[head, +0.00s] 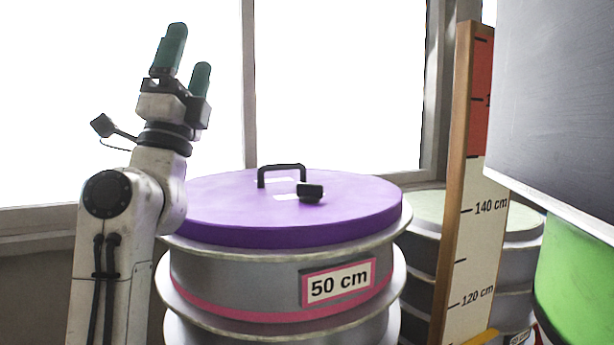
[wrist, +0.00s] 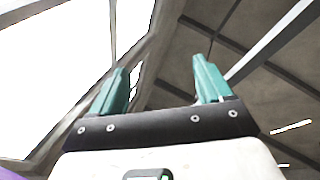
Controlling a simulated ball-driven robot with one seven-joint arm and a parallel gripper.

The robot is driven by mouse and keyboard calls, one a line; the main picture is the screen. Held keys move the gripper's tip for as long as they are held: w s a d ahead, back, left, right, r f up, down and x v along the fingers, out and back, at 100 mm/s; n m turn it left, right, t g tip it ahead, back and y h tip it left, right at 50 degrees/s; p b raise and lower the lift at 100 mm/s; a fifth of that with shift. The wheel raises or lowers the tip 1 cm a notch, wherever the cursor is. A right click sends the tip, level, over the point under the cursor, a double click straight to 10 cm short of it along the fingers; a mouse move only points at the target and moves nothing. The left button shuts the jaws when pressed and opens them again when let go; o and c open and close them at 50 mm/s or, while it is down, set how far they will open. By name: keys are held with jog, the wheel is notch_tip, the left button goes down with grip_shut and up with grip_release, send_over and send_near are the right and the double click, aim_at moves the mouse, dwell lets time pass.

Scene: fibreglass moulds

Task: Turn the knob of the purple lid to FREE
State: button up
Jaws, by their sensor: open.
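The purple lid (head: 225,210) lies flat on top of a grey drum-like mould (head: 230,275) with a pink band and a "50 cm" label. A black knob (head: 311,191) sits on the lid, right of its middle, in front of a black handle (head: 282,169). Pale labels lie beside the knob, but their words are too small to read. My gripper (head: 188,66) is raised to the left of and above the lid, fingers pointing up, open and empty. In the wrist view its two green fingers (wrist: 163,88) stand apart with nothing between them.
A tall measuring board (head: 470,180) with "140 cm" and "120 cm" marks stands right of the mould. Behind it is another stack with a pale green lid (head: 475,213). A large grey and green mould (head: 580,265) fills the right edge. Bright windows (head: 340,80) stand behind.

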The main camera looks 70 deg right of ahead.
jog(key=s+d+r+m+g+y, duration=0.3)
jog(key=s+d+m+g+y, duration=0.2)
jog(key=s+m+g+y, duration=0.7)
jog(key=m+t+y+p, duration=0.1)
jog(key=m+t+y, duration=0.5)
jog(key=y, duration=0.5)
send_over(309, 184)
jog(key=s+a, duration=0.1)
jog(key=s, duration=0.2)
notch_tip(309, 184, down, 10)
jog(key=t, duration=0.1)
jog(key=w+a+f+n+t+y, duration=0.2)
jog(key=w+a+t+y, duration=0.1)
jog(key=t+y, duration=0.15)
jog(key=shift+t+h, duration=0.35)
jog(key=shift+h, duration=0.2)
jog(key=p+x, duration=0.2)
jog(key=x, duration=0.7)
jog(key=shift+w+f, duration=0.15)
jog(key=shift+f, duration=0.25)
